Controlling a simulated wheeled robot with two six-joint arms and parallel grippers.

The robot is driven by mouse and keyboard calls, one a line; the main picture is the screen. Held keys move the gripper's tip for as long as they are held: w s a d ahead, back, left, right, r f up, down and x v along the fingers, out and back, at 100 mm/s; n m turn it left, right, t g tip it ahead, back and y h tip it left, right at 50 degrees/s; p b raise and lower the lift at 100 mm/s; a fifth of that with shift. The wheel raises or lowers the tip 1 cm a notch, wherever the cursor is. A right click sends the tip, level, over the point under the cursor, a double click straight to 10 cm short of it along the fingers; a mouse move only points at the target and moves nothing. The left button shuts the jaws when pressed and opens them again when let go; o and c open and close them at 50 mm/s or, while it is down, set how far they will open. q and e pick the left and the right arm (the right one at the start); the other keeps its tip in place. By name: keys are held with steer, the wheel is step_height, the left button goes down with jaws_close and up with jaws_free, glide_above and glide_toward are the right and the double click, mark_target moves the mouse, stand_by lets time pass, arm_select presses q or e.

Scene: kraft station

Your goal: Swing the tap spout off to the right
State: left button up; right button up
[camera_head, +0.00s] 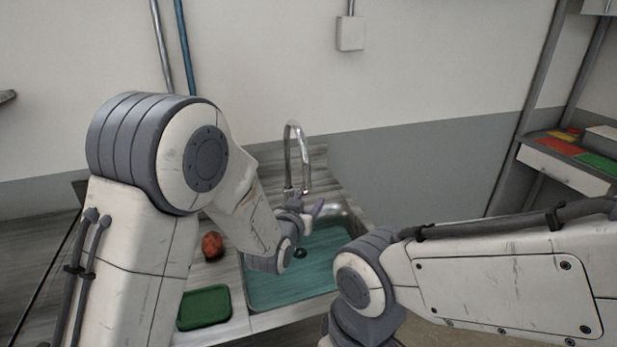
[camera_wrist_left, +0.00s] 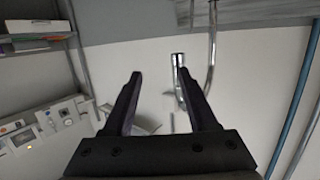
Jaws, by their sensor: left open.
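The chrome tap (camera_head: 302,150) has a tall curved spout and stands at the back of the teal-bottomed sink (camera_head: 290,290). In the left wrist view its spout (camera_wrist_left: 178,75) shows just inside the right-hand finger, with the curved tube passing behind that finger. My left gripper (camera_head: 309,206) is beside the lower part of the tap, above the sink's back area. In the left wrist view its dark fingers (camera_wrist_left: 160,73) are wide apart with nothing clamped. I cannot tell whether a finger touches the spout. My right arm reaches in from the right; its gripper is out of view.
A red-brown round item (camera_head: 212,246) and a green tray (camera_head: 204,307) are on the counter left of the sink. A wall box (camera_head: 350,33) hangs above. A shelf with coloured items (camera_head: 558,146) is at the far right. My right arm crosses the sink's right front.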

mark_target(305, 181)
arm_select(q)
steer(key=w+t, duration=0.1)
steer(key=w+a, duration=0.1)
steer(key=w+a+t, duration=0.1)
steer(key=shift+r+n+t, duration=0.3)
steer(key=shift+r, duration=0.05)
steer(key=p+x, duration=0.3)
steer(key=x, duration=0.7)
steer(key=shift+p, duration=0.35)
jaws_close()
stand_by(0.6)
